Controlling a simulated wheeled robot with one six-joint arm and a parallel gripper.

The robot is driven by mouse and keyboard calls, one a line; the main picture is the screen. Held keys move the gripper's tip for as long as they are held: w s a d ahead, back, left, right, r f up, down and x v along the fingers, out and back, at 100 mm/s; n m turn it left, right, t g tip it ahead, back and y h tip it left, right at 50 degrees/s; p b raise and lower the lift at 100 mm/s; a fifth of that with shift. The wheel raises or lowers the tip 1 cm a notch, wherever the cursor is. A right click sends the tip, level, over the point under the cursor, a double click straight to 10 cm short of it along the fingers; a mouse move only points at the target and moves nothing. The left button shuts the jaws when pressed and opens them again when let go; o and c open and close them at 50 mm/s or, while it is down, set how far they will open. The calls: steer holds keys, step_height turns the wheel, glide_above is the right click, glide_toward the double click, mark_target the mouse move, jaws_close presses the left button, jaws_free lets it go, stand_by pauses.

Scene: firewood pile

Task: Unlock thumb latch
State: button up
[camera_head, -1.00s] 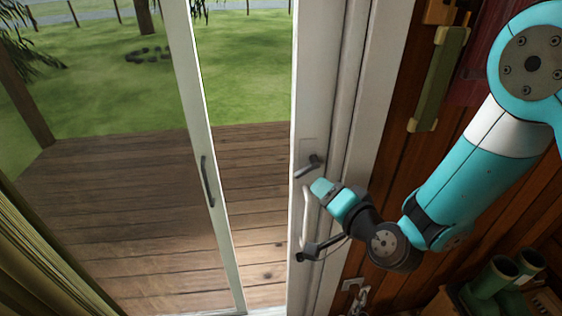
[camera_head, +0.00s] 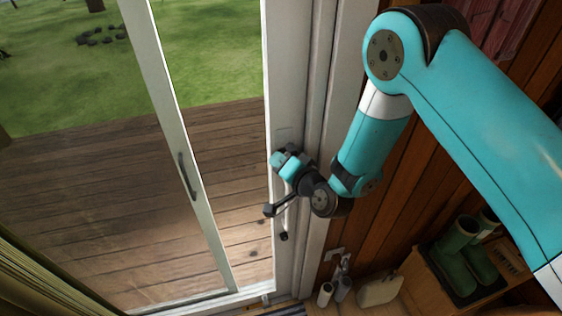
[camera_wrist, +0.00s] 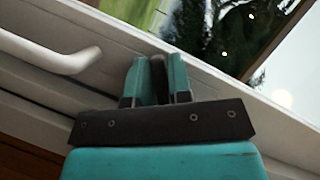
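My gripper (camera_head: 283,160) is at the white door stile, at the upper end of the pale pull handle (camera_head: 290,218). In the wrist view my gripper's two teal fingers (camera_wrist: 158,75) point at the stile with a narrow gap between them. A dark upright strip (camera_wrist: 158,70) shows in that gap. It may be the thumb latch, but I cannot tell whether it is the latch or whether the fingers touch it. In the head view my gripper hides the latch area. The curved white handle (camera_wrist: 55,55) is left of the fingers in the wrist view.
A glass panel with its own dark handle (camera_head: 187,176) stands left of the stile. A curtain (camera_head: 45,280) hangs at the lower left. Green boots (camera_head: 457,235) and bottles (camera_head: 327,293) stand at the lower right by the wood wall (camera_head: 345,215).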

mark_target(273, 139)
jaws_close()
steer(key=b, duration=0.2)
steer(key=shift+f+m+b, duration=0.25)
steer(key=shift+m+b, duration=0.05)
steer(key=shift+b, duration=0.75)
steer(key=m+y+b, duration=0.1)
steer(key=b, duration=0.3)
steer(key=shift+a, duration=0.15)
steer(key=b, duration=0.2)
steer(key=m+b, duration=0.1)
steer(key=shift+r+m+t+y+b, duration=0.3)
steer(key=shift+t+b, duration=0.05)
steer(key=shift+t, duration=0.05)
step_height(273, 139, up, 2)
steer(key=m+b, duration=0.2)
steer(key=b, duration=0.1)
steer(key=m+t+y+b, duration=0.1)
steer(key=m+b, duration=0.2)
steer(key=b, duration=0.1)
steer(key=shift+r+t, duration=0.1)
steer(key=shift+t, duration=0.2)
steer(key=shift+d+r+m+t+b, duration=0.1)
steer(key=shift+r+m+t+b, duration=0.2)
steer(key=shift+m+b, duration=0.45)
steer(key=shift+d+r+m+t+b, duration=0.1)
steer(key=shift+r+m+t+b, duration=0.2)
steer(key=shift+m+b, duration=0.5)
steer(key=shift+d+r+m+t+b, duration=0.1)
steer(key=shift+r+m+t+b, duration=0.25)
steer(key=shift+m, duration=0.7)
